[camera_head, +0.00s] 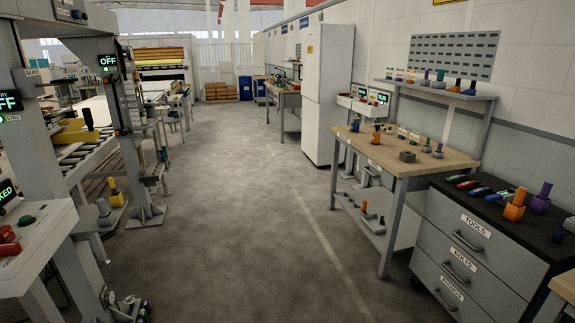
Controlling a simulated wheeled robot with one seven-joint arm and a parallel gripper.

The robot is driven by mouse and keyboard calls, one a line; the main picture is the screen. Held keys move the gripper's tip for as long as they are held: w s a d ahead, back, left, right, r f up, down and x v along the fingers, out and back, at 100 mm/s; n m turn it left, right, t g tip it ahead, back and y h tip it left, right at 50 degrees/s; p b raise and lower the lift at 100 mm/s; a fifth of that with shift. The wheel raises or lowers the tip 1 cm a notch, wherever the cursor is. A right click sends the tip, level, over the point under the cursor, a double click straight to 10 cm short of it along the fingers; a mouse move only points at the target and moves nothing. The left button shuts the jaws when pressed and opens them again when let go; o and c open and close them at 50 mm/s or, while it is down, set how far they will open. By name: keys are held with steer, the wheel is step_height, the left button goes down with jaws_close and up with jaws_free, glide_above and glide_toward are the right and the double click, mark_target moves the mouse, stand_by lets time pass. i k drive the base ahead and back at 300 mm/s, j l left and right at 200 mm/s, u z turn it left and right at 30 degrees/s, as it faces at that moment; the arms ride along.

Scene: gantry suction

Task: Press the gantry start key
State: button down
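The gantry frame (95,45) stands at the left, a grey portal over a conveyor-like bed. On its near post, cut by the left edge, a display (9,103) ends in "RY" and "FF". Just below it is a small green key (3,119) beside a label that seems to read "START". A second display (108,61) on the far post reads "OFF", with a small green light or key (107,70) under it. I cannot tell for sure which is the gantry start key. My gripper is not in view.
A slanted console (40,235) at lower left has a green button (27,220) and a red control (8,246). A wooden workbench (440,160) and a drawer cabinet (470,240) line the right. The grey floor aisle (235,200) between is clear.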

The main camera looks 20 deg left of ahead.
mark_target(24, 220)
steer(key=i+j+u, duration=0.2)
steer(key=i+u, duration=0.25)
steer(key=i, duration=0.15)
steer(key=i+u, duration=0.5)
steer(key=i+l+u, duration=0.2)
steer(key=i+u, duration=0.25)
steer(key=i, duration=0.2)
steer(key=i+j+u, duration=0.2)
steer(key=i+u, duration=0.8)
steer(key=i, duration=0.25)
steer(key=i+j+u, duration=0.15)
steer(key=i, duration=0.25)
steer(key=j, duration=0.1)
